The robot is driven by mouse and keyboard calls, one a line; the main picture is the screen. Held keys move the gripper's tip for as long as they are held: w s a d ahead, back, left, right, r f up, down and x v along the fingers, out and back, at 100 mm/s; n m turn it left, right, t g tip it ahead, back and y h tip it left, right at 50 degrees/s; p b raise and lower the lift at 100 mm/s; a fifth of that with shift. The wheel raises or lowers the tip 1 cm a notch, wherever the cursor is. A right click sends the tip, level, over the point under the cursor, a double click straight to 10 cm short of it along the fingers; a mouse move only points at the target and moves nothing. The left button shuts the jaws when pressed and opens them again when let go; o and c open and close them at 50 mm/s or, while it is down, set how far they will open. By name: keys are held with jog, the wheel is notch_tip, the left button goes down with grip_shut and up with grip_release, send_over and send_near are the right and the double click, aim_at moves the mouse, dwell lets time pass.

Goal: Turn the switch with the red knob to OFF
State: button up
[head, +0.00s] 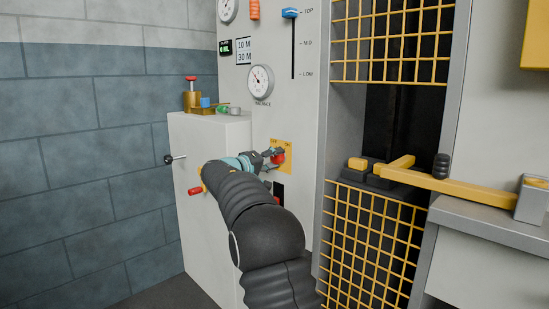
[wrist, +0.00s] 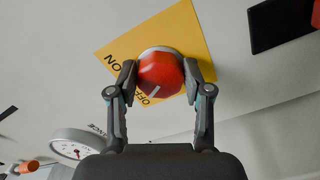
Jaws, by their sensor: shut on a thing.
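The red knob (head: 278,158) sits on a yellow plate (head: 286,145) on the pale panel, ahead of my arm. In the wrist view the knob (wrist: 161,72) fills the space between my fingers, which lie against its two sides. My gripper (wrist: 160,77) is shut on it. A short white mark on the knob points down-left, toward the OFF lettering (wrist: 146,98). The ON lettering (wrist: 113,63) is on the plate further up-left. In the head view my gripper (head: 272,155) covers part of the knob and plate.
A gauge (head: 261,82) and a blue-handled slider (head: 290,13) are higher on the panel. A pale cabinet (head: 210,127) with small valves on top stands left. Yellow mesh (head: 372,240) and a yellow bar (head: 450,184) are on the right.

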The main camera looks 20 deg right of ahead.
jog(key=shift+n, duration=0.6)
jog(key=o, duration=1.1)
jog(key=shift+o, duration=0.2)
jog(key=v, duration=1.2)
